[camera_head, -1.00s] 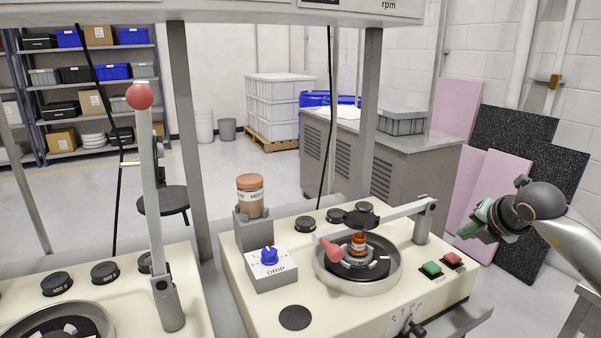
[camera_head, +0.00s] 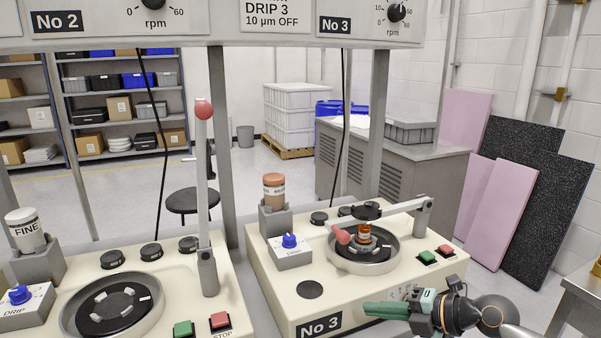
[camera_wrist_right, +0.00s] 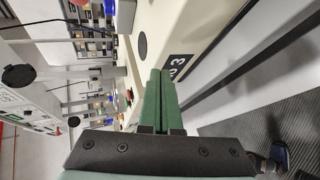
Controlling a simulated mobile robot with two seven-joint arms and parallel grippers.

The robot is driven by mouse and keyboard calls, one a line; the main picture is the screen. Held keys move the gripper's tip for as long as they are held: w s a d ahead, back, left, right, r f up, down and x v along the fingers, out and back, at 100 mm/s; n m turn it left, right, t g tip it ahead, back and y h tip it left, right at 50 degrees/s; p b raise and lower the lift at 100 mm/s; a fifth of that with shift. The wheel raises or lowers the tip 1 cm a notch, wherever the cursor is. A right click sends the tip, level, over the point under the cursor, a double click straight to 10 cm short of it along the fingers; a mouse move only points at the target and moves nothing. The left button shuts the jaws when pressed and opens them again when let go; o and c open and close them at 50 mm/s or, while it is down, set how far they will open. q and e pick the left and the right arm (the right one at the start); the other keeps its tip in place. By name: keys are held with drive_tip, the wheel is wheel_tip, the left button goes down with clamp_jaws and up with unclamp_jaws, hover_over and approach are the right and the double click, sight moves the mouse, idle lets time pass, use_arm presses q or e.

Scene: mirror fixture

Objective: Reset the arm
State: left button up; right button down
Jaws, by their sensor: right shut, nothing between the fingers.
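On machine No 3 (camera_head: 275,240), the grey swing arm (camera_head: 402,209) lies lowered across the round bowl (camera_head: 388,262), with its red knob (camera_head: 341,235) over the bowl's left side. A small orange-and-metal piece (camera_head: 364,236) stands under it in the bowl. On machine No 2 (camera_head: 180,270), the arm (camera_head: 202,165) stands upright with a red ball (camera_head: 203,109) on top. My right gripper (camera_head: 368,310) is shut and empty in front of No 3's front face, below and apart from the arm. Its green fingers (camera_wrist_right: 160,82) point along No 3's front in the right wrist view. My left gripper is not in view.
A brown-capped jar (camera_head: 274,188) stands in a holder behind the blue drip knob (camera_head: 289,241). Green (camera_head: 427,257) and red (camera_head: 446,250) buttons sit on No 3's right side. Grey posts (camera_head: 220,150) rise behind the machines. A grey bench (camera_head: 580,285) stands at right.

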drive_tip(key=s+a+m+t+y+p, duration=0.3)
drive_tip(key=s+a+m+t, duration=0.25)
drive_tip(key=m, duration=0.45)
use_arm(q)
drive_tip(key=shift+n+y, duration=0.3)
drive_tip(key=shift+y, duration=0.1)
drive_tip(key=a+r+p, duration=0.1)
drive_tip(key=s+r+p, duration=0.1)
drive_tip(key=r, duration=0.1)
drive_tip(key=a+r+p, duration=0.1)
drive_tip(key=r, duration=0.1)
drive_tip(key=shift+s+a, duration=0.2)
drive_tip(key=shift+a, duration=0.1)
use_arm(e)
drive_tip(key=s+d+f+m+g+h, duration=0.2)
drive_tip(key=s+f+m+h, duration=0.3)
drive_tip(key=s+f+m, duration=0.3)
drive_tip(key=s+d+f+m+g+h, duration=0.2)
drive_tip(key=s+d+f+m+h, duration=0.3)
drive_tip(key=s+f+m, duration=0.4)
drive_tip(key=s+f+h, duration=0.1)
drive_tip(key=s+f, duration=0.3)
drive_tip(key=s, duration=0.1)
drive_tip(key=shift+s, duration=0.25)
use_arm(q)
drive_tip(key=shift+p, duration=0.3)
use_arm(e)
drive_tip(key=c, duration=1.6)
unclamp_jaws()
drive_tip(key=shift+d, duration=0.1)
